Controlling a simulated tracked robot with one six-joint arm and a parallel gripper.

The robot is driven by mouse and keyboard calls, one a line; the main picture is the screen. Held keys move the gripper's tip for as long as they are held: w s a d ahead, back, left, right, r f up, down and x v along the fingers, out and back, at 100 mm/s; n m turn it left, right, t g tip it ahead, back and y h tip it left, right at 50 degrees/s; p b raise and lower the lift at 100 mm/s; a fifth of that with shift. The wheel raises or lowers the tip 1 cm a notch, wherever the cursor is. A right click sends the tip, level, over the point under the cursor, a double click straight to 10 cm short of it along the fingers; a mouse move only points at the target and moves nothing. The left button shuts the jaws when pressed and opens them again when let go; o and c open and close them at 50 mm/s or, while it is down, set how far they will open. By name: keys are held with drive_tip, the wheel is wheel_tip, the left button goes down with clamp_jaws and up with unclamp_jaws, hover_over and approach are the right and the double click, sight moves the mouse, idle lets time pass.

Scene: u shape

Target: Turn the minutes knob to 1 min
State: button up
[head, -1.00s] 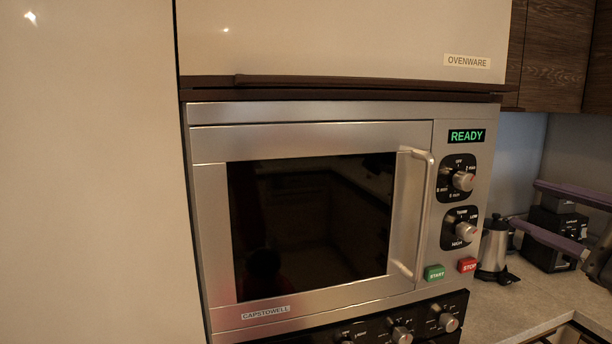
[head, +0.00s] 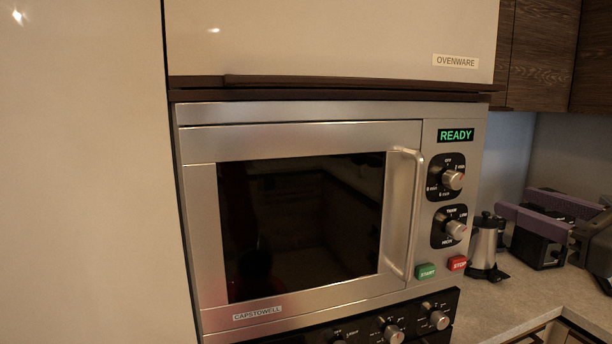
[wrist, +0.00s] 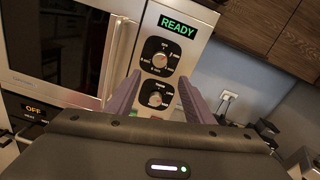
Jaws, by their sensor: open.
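The minutes knob (head: 453,179) is the upper silver knob on the microwave's right panel, on a black dial marked OFF and with minute numbers. A reddish mark shows on its right side; I cannot tell its exact setting. The knob also shows in the wrist view (wrist: 160,60). A similar knob (head: 455,229) sits below it. My gripper (head: 512,199) is open and empty, to the right of the panel and apart from it. In the wrist view its two purple fingers (wrist: 160,79) straddle the dial area, with the upper knob seen beyond and between their tips.
The microwave (head: 200,220) has a door handle (head: 415,215) left of the knobs. Its display (head: 456,136) reads READY. Green START (head: 425,271) and red STOP (head: 457,263) buttons lie below the knobs.

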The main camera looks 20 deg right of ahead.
sight(459, 182)
drive_tip(key=shift+w+a, duration=0.2)
drive_tip(key=shift+w, duration=3.25)
drive_tip(key=shift+w+a, duration=0.2)
drive_tip(key=shift+w, duration=3.2)
drive_tip(key=shift+c, duration=0.3)
drive_tip(key=c, duration=1)
drive_tip(key=shift+n, duration=0.4)
drive_tip(key=o, duration=1.1)
drive_tip(key=shift+c, duration=0.2)
